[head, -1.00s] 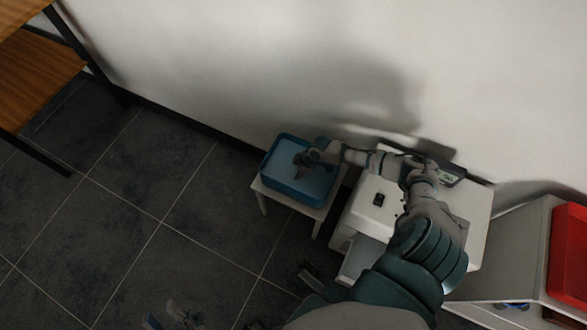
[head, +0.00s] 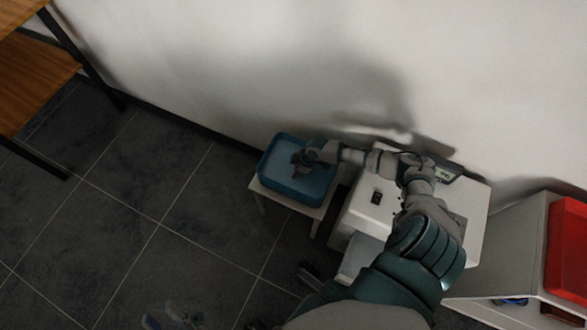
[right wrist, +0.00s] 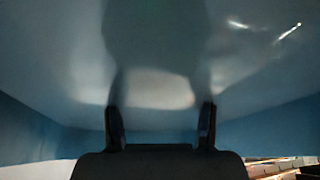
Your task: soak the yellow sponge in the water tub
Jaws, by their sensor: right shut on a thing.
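The water tub (head: 316,184) is a blue open box on a small white stool against the wall. My right gripper (head: 301,160) reaches down into it from the right. In the right wrist view its two dark fingers (right wrist: 161,125) stand apart, with bluish water and the tub's walls around them. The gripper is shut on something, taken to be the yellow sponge. I cannot make the sponge out clearly; a pale blurred patch lies between and beyond the fingers. My left gripper (head: 168,318) is small and dark at the bottom edge, low over the floor, and its opening is unclear.
A white boxy appliance (head: 372,212) with a small display stands right of the tub, under my right arm. A grey cabinet with a red bin (head: 568,255) is at far right. A wooden shelf (head: 38,60) stands at upper left. The tiled floor (head: 130,205) between is clear.

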